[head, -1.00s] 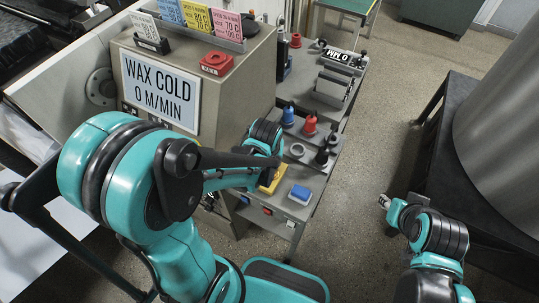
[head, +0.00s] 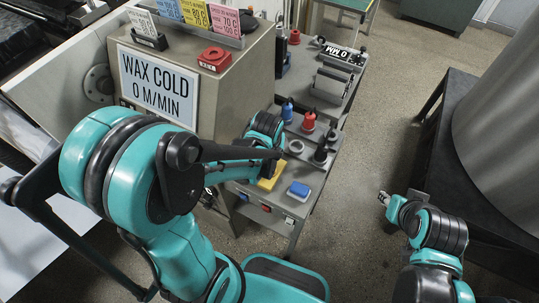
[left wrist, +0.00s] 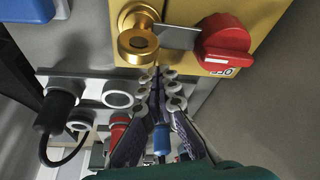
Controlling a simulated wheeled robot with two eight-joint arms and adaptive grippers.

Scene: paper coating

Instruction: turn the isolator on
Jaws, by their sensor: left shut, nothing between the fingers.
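The isolator's yellow plate (left wrist: 262,15) shows at the top of the left wrist view, with a red rotary knob (left wrist: 224,44) on its right. A brass lock-like part (left wrist: 138,38) sits left of the knob, with a flat grey metal bar between them. In the head view, part of the yellow plate (head: 274,177) shows beyond my left forearm. My left gripper (left wrist: 160,78) is shut and empty, its fingertips just below the brass part in the picture. I cannot tell whether they touch it. My right gripper (head: 383,197) is over open floor, too small to read.
A blue block (head: 299,190), a blue bottle (head: 287,112), a red bottle (head: 309,122) and a black-topped item (head: 321,152) stand on the grey cart near the isolator. A large grey cylinder (head: 502,110) stands at the right. Floor between is free.

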